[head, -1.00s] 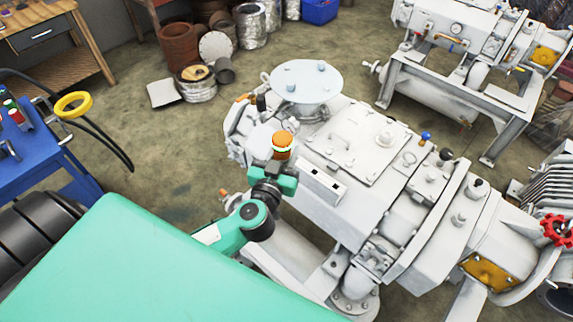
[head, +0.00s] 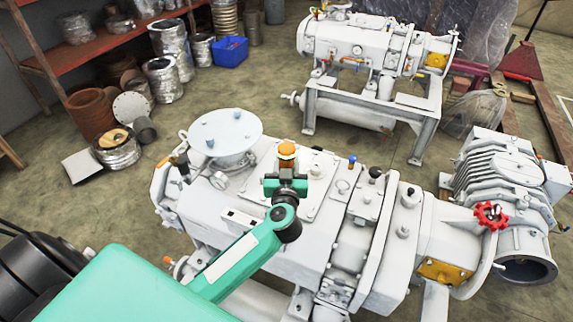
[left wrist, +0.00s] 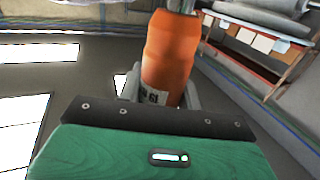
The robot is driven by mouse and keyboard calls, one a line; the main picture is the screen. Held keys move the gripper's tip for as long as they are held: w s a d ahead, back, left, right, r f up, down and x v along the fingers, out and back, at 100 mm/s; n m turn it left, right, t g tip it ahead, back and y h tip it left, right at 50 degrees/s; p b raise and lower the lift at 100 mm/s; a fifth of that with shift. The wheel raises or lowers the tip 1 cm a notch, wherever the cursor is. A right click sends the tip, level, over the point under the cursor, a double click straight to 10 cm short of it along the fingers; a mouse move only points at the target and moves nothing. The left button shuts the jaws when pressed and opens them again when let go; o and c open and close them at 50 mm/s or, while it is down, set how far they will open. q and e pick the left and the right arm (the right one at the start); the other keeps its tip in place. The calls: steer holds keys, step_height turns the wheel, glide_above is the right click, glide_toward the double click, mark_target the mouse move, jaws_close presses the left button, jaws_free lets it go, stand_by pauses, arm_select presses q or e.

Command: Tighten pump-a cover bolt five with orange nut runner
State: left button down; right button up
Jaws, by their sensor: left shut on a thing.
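A large white pump (head: 262,268) fills the middle of the head view. A flat rectangular cover (head: 318,197) with a handle and small bolts lies on its top, partly hidden behind my gripper; I cannot tell which bolt is number five. My left gripper (head: 287,168) is shut on the orange nut runner (head: 287,149) and holds it over the pump's top, by the cover. In the left wrist view the orange nut runner (left wrist: 168,58) stands between the fingers, its upper end cut off by the frame. My right gripper is not in view.
A second white pump (head: 370,50) is behind, with open floor between.

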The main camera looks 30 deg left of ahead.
arm_select(q)
steer(key=shift+r, duration=0.1)
steer(key=shift+r+p, duration=0.2)
steer(key=shift+p, duration=0.85)
steer(key=shift+f, duration=0.6)
steer(key=shift+f+b, duration=0.45)
steer(key=shift+f, duration=2)
steer(key=shift+r, duration=0.1)
steer(key=shift+p, duration=0.7)
steer(key=shift+p, duration=0.3)
